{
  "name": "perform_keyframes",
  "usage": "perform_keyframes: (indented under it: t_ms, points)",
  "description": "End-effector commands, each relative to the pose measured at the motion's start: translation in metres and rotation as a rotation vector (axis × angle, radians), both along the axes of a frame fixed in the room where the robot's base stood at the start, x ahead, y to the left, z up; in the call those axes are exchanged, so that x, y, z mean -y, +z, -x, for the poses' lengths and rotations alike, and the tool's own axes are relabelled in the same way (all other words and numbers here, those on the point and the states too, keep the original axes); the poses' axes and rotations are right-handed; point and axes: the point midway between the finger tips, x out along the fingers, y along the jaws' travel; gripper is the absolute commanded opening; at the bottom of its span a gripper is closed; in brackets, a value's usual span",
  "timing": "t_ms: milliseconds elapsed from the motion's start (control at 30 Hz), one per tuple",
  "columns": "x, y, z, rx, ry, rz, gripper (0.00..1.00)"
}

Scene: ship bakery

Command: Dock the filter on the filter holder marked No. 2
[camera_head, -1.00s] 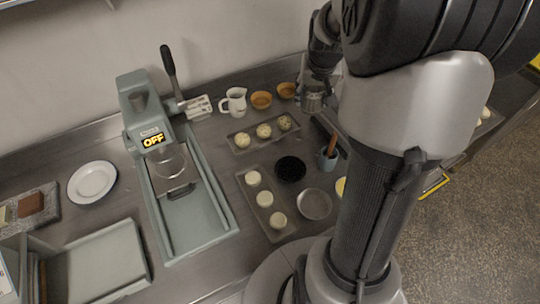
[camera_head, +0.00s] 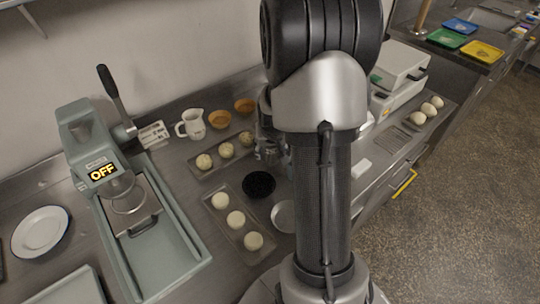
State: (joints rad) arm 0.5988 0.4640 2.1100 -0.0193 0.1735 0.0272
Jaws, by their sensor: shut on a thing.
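My gripper (camera_head: 268,142) is partly visible left of my upright arm, above the counter behind the black round dish. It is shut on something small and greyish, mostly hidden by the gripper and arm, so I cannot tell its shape. I cannot make out any filter holder or a No. 2 mark in this view.
A grey-green press (camera_head: 145,215) showing OFF stands left, beside a white plate (camera_head: 41,232). Dough balls on trays, a black round dish (camera_head: 258,184) and a white jug (camera_head: 190,124) crowd the counter. A white machine (camera_head: 398,75) and coloured trays (camera_head: 447,38) are right.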

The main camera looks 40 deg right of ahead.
Motion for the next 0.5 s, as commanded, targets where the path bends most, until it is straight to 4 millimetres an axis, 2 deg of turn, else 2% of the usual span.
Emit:
perform_keyframes:
  t_ms: [33, 133, 500]
  points:
    - [0.000, -0.013, 0.001, -0.003, 0.000, -0.002, 0.18]
    - [0.000, -0.023, 0.000, -0.002, 0.000, -0.001, 0.18]
    - [0.000, -0.026, 0.000, 0.000, 0.000, 0.000, 0.18]
